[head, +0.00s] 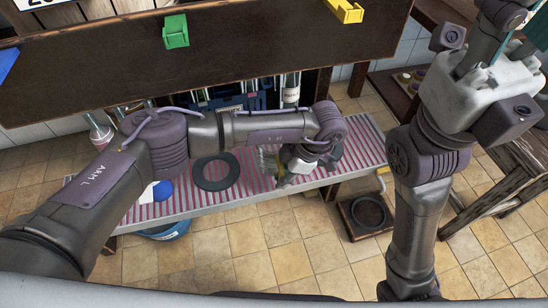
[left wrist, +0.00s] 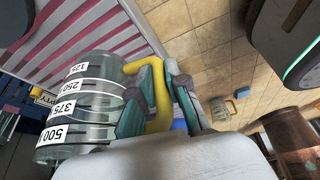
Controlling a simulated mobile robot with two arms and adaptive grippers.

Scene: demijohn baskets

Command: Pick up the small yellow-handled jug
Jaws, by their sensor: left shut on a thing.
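The small jug (left wrist: 85,105) is clear, with white measure labels up to 500 and a yellow handle (left wrist: 157,95). In the left wrist view my left gripper (left wrist: 158,100) is shut on that handle, its teal fingers on either side of it. In the head view the left gripper (head: 287,178) is at the striped bench's right half, with the jug (head: 267,161) just left of it and mostly hidden. I cannot tell whether the jug touches the bench. My right gripper (head: 488,65) is raised at the upper right; its fingers are unclear.
The striped bench (head: 364,150) holds a black ring (head: 215,185). A blue crate (head: 225,101) and a bottle (head: 291,90) stand behind it. A dark shelf board (head: 260,40) spans above. A dark tray (head: 350,225) lies on the tiled floor (head: 270,260), which has free room in front.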

